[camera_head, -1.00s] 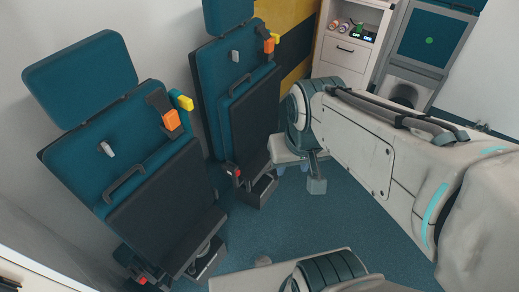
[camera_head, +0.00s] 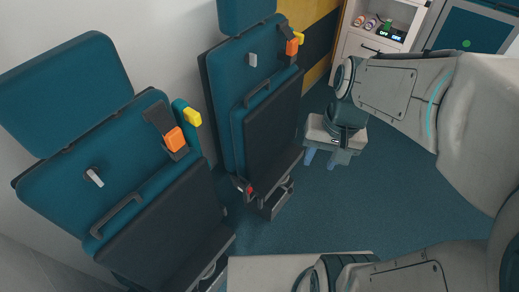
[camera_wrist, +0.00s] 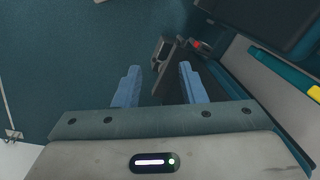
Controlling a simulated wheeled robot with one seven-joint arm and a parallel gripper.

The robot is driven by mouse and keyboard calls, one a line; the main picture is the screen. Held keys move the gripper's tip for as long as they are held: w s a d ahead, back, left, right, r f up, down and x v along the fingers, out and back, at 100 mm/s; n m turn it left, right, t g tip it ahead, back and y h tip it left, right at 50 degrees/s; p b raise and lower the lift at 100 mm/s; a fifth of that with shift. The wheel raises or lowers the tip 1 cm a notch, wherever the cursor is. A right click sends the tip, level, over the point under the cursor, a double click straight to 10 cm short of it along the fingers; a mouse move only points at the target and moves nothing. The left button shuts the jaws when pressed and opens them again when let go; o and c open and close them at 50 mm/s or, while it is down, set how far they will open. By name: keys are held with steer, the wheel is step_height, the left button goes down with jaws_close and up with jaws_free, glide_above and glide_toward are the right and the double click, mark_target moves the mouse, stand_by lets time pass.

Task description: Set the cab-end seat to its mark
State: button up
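Two teal and black seats stand along the wall in the head view: a far seat (camera_head: 233,102) by the cabinet and a near seat (camera_head: 95,190) at the left. Which is the cab-end one is not marked in view. Each has a headrest, an orange buckle, a yellow tab, a grey lever and a dark seat pan that looks folded up. My gripper (camera_head: 322,160) is right of the far seat, pointing down and apart from it. In the wrist view my gripper (camera_wrist: 158,78) is open and empty, with a seat base (camera_wrist: 162,50) beyond the fingertips. No seat mark is visible.
A white cabinet (camera_head: 372,44) with an open shelf and labelled ON/OFF switches stands at the back. A yellow and dark striped panel (camera_head: 318,45) lies behind the far seat. Clear blue floor (camera_head: 290,225) lies right of the seats, below my arm.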

steer(key=w+a+f+m+g+y+b, duration=0.1)
steer(key=w+f+m+g+y+b, duration=0.45)
steer(key=f, duration=0.85)
steer(key=w+a+f+m+t+y+b, duration=0.1)
steer(key=w+f+m+y+b, duration=0.3)
steer(key=f+b, duration=0.75)
steer(key=m+t+y+b, duration=0.5)
steer(key=m+y+b, duration=0.2)
steer(key=b, duration=0.2)
glide_toward(260, 202)
steer(key=a, duration=0.3)
steer(key=w+a+f, duration=0.1)
steer(key=a, duration=0.2)
steer(key=a+f, duration=0.1)
steer(key=a, duration=0.3)
steer(key=shift+w, duration=0.25)
jaws_close()
